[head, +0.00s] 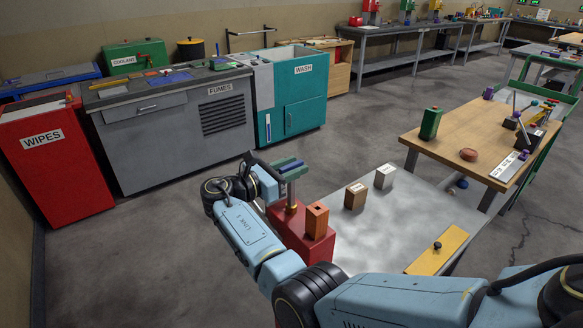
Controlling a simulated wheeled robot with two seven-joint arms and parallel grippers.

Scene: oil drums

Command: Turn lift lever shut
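My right arm reaches in from the lower right and bends across the picture to a red block (287,236) on the grey sheet-topped table (385,235). My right gripper (290,168) is at the far end of this arm, above the red block. A short brass-coloured post (291,206) rises from the block just below the gripper. I cannot tell whether the fingers touch it or hold anything. I cannot make out the lift lever for certain; the wrist and gripper hide part of this area. My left gripper is not in view.
An orange-brown block (317,222), a brown box (355,196), a white box (385,177) and a yellow plate with a black knob (437,250) are on the grey table. A wooden table (460,132) stands to the right. Cabinets line the left wall. Open floor lies between.

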